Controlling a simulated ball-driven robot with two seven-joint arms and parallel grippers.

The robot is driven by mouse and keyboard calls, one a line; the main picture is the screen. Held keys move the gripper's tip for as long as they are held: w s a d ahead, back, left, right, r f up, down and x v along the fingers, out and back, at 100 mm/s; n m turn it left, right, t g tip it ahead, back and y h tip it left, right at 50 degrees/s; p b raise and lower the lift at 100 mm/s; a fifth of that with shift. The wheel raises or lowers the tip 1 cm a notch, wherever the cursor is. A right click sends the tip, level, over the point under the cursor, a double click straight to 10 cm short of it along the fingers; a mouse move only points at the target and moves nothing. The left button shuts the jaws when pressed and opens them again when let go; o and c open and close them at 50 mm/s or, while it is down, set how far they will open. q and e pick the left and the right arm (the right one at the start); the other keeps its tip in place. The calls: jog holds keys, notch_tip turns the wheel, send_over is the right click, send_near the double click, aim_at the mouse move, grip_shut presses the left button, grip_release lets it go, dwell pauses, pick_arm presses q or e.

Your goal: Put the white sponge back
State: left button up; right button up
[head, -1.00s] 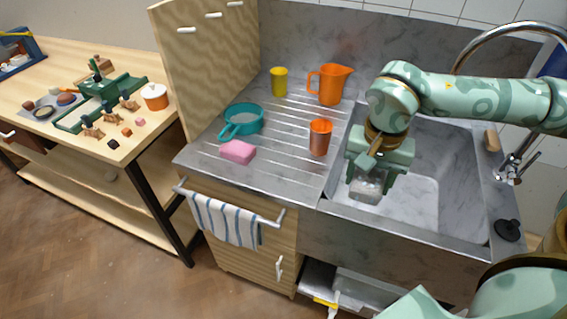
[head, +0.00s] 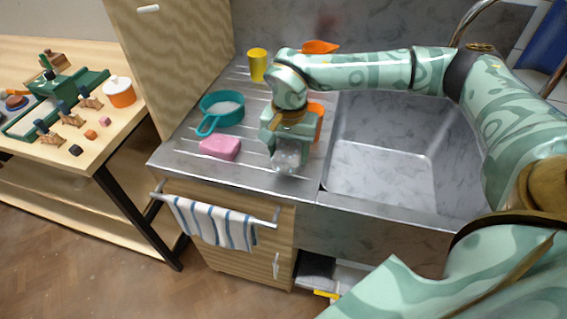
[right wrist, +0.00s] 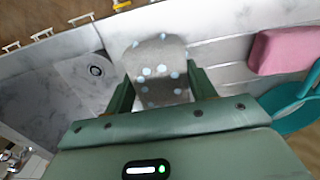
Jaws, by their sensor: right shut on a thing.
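The white sponge (head: 286,160) looks greyish with pale spots and is held in my right gripper (head: 287,152). In the right wrist view the sponge (right wrist: 158,65) sits between the two green fingers of the right gripper (right wrist: 160,88), which are shut on its sides. The gripper points down over the front right part of the ribbed steel drainboard (head: 190,172), right of a pink sponge (head: 220,147). I cannot tell whether the white sponge touches the board. My left gripper is not in view.
A teal pan (head: 221,110) and a yellow cup (head: 258,65) stand on the drainboard. An orange cup (head: 317,122) and an orange jug (head: 320,46) are partly hidden by my right arm. The sink basin (head: 385,150) is empty. A striped towel (head: 212,222) hangs in front.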

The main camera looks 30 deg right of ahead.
jog(key=shift+w+a+f, duration=0.1)
jog(key=shift+w+f, duration=0.05)
jog(key=shift+f, duration=0.15)
jog(key=f, duration=0.1)
jog(key=f+b, duration=0.1)
jog(key=f, duration=0.1)
jog(key=shift+w+a+f, duration=0.1)
jog(key=shift+w+f, duration=0.2)
jog(key=shift+f, duration=0.05)
jog(key=shift+r, duration=0.1)
jog(key=o, duration=0.9)
